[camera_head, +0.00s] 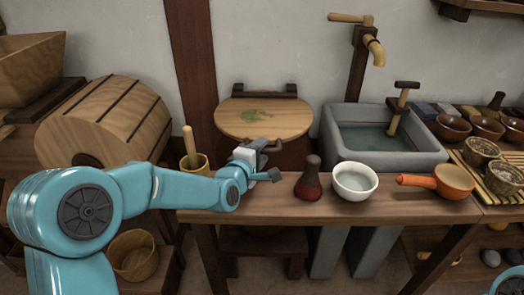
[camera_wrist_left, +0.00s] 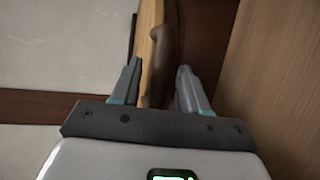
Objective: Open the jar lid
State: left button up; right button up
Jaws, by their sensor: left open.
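The round wooden lid (camera_head: 290,118) with a green mark lies flat behind the bench, with a dark hinge-like bar (camera_head: 264,91) at its back edge. The jar body under it is mostly hidden. My left gripper (camera_head: 273,160) is at the lid's front, over the bench's back edge, open. In the left wrist view, a dark brown handle-like piece (camera_wrist_left: 163,50) shows between the open fingers (camera_wrist_left: 160,68), beside a pale wooden edge (camera_wrist_left: 147,35) that looks like the lid's. I cannot tell whether the fingers touch it. My right gripper is out of view.
On the bench (camera_head: 240,204) stand a dark red flask (camera_head: 309,182), a white bowl (camera_head: 354,181) and an orange pan (camera_head: 453,182), right of my gripper. A wooden mortar (camera_head: 194,165) is left. A stone sink (camera_head: 420,153) stands behind.

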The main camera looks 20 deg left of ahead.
pick_arm(q)
jog(key=shift+w+f, duration=0.1)
jog(key=shift+w, duration=0.4)
grip_shut()
